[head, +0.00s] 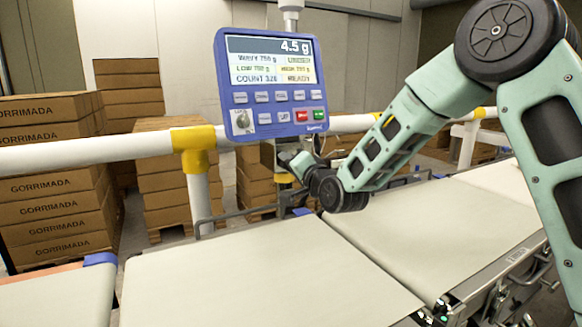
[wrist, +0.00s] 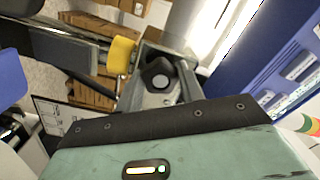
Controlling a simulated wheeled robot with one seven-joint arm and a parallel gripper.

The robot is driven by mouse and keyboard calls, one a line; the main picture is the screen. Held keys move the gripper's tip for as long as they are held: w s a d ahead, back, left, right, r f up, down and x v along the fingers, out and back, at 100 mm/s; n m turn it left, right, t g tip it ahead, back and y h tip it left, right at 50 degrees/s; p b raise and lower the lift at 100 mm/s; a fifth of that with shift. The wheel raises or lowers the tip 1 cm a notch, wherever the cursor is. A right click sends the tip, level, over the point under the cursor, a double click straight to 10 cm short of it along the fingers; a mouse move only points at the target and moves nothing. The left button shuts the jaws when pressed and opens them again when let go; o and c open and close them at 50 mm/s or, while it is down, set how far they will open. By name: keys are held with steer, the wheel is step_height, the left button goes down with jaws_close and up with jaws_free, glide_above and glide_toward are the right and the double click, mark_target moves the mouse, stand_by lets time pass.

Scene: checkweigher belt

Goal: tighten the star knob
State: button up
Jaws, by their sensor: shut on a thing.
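The star knob (wrist: 157,76) is a dark knob with a grey round centre, seen between my gripper's grey fingers in the wrist view. My gripper (wrist: 160,86) is shut on it. In the head view my gripper (head: 284,150) reaches in just below the display unit, at the post behind the belts. The knob cannot be made out there, as my gripper and wrist cover that spot. The knob's lobes and its thread are not clear in either view.
The blue display unit (head: 270,82) hangs close above my gripper and reads 4.5 g. A white guard rail (head: 90,157) with yellow joints runs behind the belts. The near belt (head: 260,280) and the right belt (head: 440,225) are empty. Stacked cartons (head: 55,190) stand behind the rail.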

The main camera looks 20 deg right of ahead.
stand_by(0.3)
steer(key=o, duration=1)
steer(key=shift+b+v, duration=2.65)
steer(key=shift+v, duration=6.05)
